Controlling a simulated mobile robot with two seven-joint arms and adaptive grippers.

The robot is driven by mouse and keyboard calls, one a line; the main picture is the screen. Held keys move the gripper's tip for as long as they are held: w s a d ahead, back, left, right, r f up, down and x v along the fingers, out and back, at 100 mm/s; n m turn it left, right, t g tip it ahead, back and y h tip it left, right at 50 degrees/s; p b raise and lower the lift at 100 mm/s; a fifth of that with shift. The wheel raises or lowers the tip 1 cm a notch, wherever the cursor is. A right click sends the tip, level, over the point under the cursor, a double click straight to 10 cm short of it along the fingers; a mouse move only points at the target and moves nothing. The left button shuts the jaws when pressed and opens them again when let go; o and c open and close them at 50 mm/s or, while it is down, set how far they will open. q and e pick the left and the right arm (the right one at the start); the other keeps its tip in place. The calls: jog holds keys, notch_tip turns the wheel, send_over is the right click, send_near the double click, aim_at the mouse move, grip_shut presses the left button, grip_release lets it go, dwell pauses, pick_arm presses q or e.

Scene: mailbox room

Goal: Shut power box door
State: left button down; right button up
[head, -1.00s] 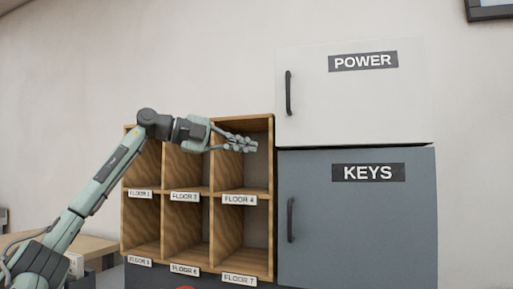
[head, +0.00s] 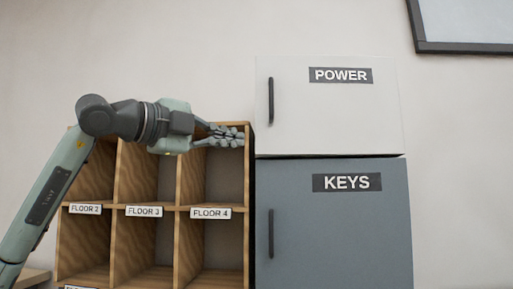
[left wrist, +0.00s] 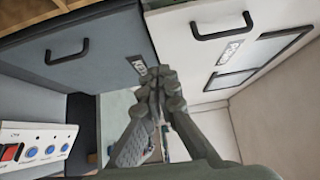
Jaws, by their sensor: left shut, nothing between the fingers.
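The white power box, with its POWER label and dark handle, shows its door (head: 335,115) at the upper right of the cubby shelf in the head view. The door looks flush, with no clear gap. In the left wrist view the white door (left wrist: 195,45) and its handle are at the upper right. My right gripper is not in view.
The grey KEYS box (head: 340,235) sits directly below the power box. The wooden cubby shelf (head: 150,212) is on the left. A panel with a red switch and blue buttons (left wrist: 35,148) shows in the wrist view. A dark-framed item (head: 465,46) hangs at upper right.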

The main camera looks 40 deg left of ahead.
pick_arm(q)
jog(key=p, duration=0.3)
send_near(273, 149)
jog(key=w+d, duration=0.3)
jog(key=shift+w+a, duration=0.65)
jog(key=shift+w, duration=0.3)
jog(key=shift+w+a, duration=0.3)
jog(key=shift+w, duration=0.15)
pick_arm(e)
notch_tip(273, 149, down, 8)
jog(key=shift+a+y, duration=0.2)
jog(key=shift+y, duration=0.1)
